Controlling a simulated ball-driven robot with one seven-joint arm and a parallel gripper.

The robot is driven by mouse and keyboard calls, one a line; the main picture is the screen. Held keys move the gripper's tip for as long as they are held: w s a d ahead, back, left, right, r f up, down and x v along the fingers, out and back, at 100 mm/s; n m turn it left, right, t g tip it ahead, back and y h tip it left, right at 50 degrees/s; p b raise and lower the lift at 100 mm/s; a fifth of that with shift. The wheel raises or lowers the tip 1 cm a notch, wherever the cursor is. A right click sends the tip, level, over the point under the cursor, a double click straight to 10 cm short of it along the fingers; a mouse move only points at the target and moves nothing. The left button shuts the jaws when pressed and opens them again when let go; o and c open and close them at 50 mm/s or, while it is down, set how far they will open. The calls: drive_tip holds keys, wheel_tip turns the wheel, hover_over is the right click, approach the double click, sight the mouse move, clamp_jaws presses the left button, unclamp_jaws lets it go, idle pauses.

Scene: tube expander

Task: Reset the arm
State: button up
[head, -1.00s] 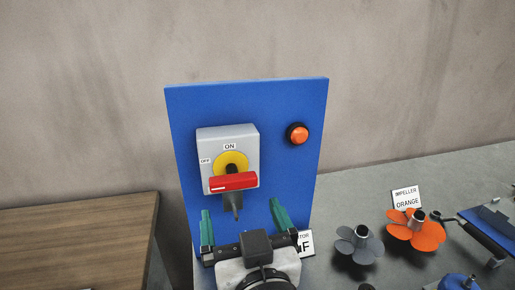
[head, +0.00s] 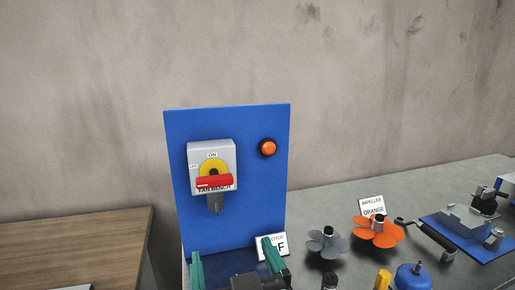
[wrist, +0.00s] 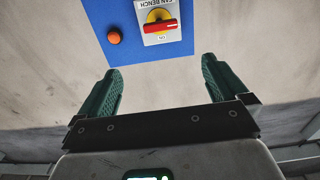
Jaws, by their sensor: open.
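My gripper (head: 235,268) is at the bottom of the head view, with its two green fingers apart and nothing between them. In the wrist view my gripper (wrist: 160,88) is also open and empty. It is in front of the blue panel (head: 230,130), apart from it. The panel carries a grey switch box (head: 226,152) with a yellow disc and a red handle (head: 214,181) lying level. The wrist view shows the same red handle (wrist: 160,27) upside down. The rest of my arm is mostly out of view.
On the grey bench to the right are a grey impeller (head: 327,243), an orange impeller (head: 378,232), a sign (head: 371,206), a blue round part (head: 413,277) and a blue fixture (head: 475,240). A wooden table (head: 75,240) stands left.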

drive_tip(key=s+d+f+m+g+h, duration=0.1)
drive_tip(key=s+d+f+g+h, duration=0.2)
drive_tip(key=d+f, duration=0.8)
drive_tip(key=s+d+f+m+g+h, duration=0.15)
drive_tip(key=d+f+g, duration=0.35)
drive_tip(key=d+f, duration=0.65)
drive_tip(key=s+d+f+g, duration=0.4)
drive_tip(key=s+f, duration=0.4)
drive_tip(key=s, duration=0.2)
drive_tip(key=s+d+f+m+g, duration=0.1)
drive_tip(key=s+d+f+g, duration=0.3)
drive_tip(key=s+f, duration=0.3)
drive_tip(key=s, duration=0.4)
drive_tip(key=shift+f+h, duration=0.35)
drive_tip(key=shift+f, duration=0.05)
